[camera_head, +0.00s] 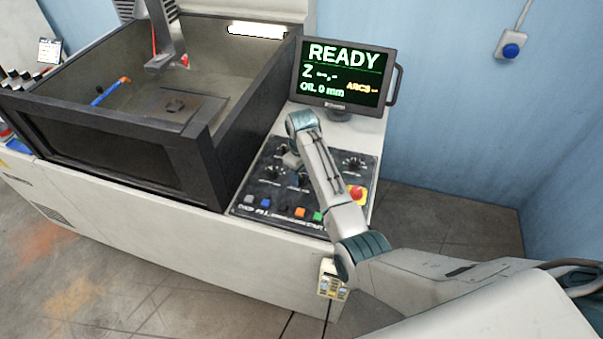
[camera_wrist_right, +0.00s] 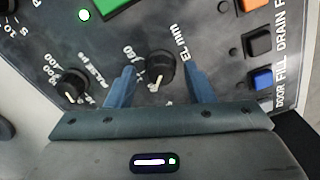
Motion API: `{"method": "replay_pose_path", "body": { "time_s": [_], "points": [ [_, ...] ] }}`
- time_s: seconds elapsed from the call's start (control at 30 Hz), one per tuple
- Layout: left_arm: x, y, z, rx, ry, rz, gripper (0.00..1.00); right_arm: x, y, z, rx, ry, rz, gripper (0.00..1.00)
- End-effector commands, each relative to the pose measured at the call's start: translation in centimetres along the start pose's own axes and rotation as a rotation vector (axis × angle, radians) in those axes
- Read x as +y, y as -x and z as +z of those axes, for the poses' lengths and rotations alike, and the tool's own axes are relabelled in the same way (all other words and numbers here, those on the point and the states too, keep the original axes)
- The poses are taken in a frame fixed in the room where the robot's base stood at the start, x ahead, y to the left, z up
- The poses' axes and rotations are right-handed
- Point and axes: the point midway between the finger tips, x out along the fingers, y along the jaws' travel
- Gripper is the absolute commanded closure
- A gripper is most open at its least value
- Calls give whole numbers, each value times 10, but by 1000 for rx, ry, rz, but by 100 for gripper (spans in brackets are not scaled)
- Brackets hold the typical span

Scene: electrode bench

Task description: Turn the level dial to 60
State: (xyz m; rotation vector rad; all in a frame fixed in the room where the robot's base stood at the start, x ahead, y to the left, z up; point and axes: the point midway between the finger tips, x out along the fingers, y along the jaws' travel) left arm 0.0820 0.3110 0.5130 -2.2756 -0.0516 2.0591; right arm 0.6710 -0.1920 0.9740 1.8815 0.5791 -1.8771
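The level dial (camera_wrist_right: 160,70) is a round black knob with a white pointer line, beside printing that ends in "EL mm". In the right wrist view its pointer aims down the picture, toward my gripper's palm; a "160" mark shows to its left. My right gripper (camera_wrist_right: 159,73) is open, with one blue finger on each side of the dial and a visible gap on both sides. In the head view my right gripper (camera_head: 292,161) is over the black control panel (camera_head: 247,200), and my arm hides part of the panel. My left gripper is not in view.
Another black knob (camera_wrist_right: 71,87) is close to the left finger. An orange button (camera_wrist_right: 257,43) and a blue button (camera_wrist_right: 262,79) are to the right. The monitor (camera_head: 343,75) reads READY and OIL 0 mm. A red emergency button (camera_head: 356,194) is near my forearm.

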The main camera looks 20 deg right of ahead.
Motion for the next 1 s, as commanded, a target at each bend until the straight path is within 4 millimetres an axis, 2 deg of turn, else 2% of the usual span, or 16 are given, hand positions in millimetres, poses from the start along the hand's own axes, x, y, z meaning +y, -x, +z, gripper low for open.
{"method": "replay_pose_path", "body": {
  "time_s": [0.2, 0.33, 0.47, 0.67, 0.7, 0.73, 1.0],
  "points": [
    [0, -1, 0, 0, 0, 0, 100, 0, 0, 0, -1, 0, -1, 52],
    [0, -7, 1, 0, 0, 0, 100, 0, 12, -1, 2, 0, 1, 52],
    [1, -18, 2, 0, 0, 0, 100, 0, 35, -1, 5, 0, 2, 52],
    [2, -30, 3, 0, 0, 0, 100, 0, 81, 0, 5, 0, 3, 52],
    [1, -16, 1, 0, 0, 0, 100, 0, 93, 0, 1, 0, 0, 52],
    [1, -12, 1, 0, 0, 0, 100, 0, 97, 1, 0, 0, 0, 52],
    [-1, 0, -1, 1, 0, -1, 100, 0, 108, 0, 1, 0, 0, 52]
  ]
}}
